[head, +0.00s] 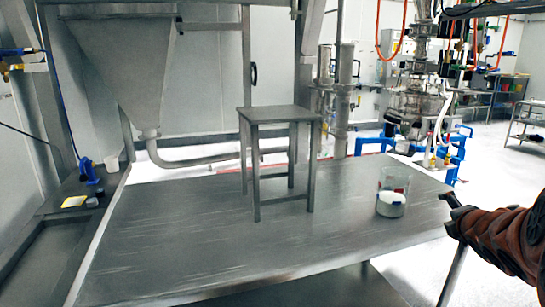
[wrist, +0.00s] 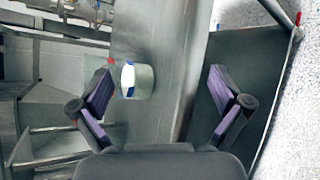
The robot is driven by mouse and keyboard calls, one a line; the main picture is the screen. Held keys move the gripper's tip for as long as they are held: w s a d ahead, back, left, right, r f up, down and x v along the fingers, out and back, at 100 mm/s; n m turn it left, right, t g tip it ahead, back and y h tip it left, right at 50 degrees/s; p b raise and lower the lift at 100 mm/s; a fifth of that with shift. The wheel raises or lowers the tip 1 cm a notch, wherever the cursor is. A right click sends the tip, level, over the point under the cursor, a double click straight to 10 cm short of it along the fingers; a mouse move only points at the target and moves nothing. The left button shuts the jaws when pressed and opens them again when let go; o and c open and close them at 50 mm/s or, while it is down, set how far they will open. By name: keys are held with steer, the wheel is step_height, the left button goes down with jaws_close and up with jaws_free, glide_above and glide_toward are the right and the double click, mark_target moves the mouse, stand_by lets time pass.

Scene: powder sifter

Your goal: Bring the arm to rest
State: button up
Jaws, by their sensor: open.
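My gripper (wrist: 162,75) is open and empty, its two purple-padded fingers spread wide in the wrist view. In the head view my gripper (head: 452,207) shows as a dark shape by the table's right edge, at the end of my reddish-brown arm. A clear beaker (head: 391,208) with white contents stands upright on the metal table, left of my gripper and apart from it. In the wrist view the beaker (wrist: 142,82) shows just right of the left fingertip.
The metal table (head: 190,232) is mostly bare. A small metal stand (head: 280,115) stands on it near the middle. A large hopper (head: 122,65) is behind at left. Piping and machinery (head: 415,100) stand behind at right.

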steer(key=s+a+f+m+g+y, duration=0.1)
steer(key=s+a+f+m+g, duration=0.3)
steer(key=s+a+f+m, duration=0.3)
steer(key=s+a+f+m+g, duration=0.5)
steer(key=s+a+m, duration=0.1)
steer(key=s+a, duration=0.25)
steer(key=s+a+f+m+g+y, duration=0.2)
steer(key=s+a+m+g, duration=0.1)
steer(key=s+a, duration=0.6)
steer(key=s+a+f+m+g+y, duration=0.1)
steer(key=s+a+m+g+y, duration=0.15)
steer(key=s+a, duration=0.6)
step_height(320, 180, up, 18)
steer(key=s+d+p, duration=0.1)
steer(key=s+p, duration=0.1)
steer(key=p, duration=1.4)
steer(key=shift+s+d+f+m, duration=0.15)
steer(key=shift+s+d+m, duration=0.1)
steer(key=shift+d+m, duration=0.1)
steer(key=shift+h, duration=0.25)
steer(key=shift+c, duration=0.2)
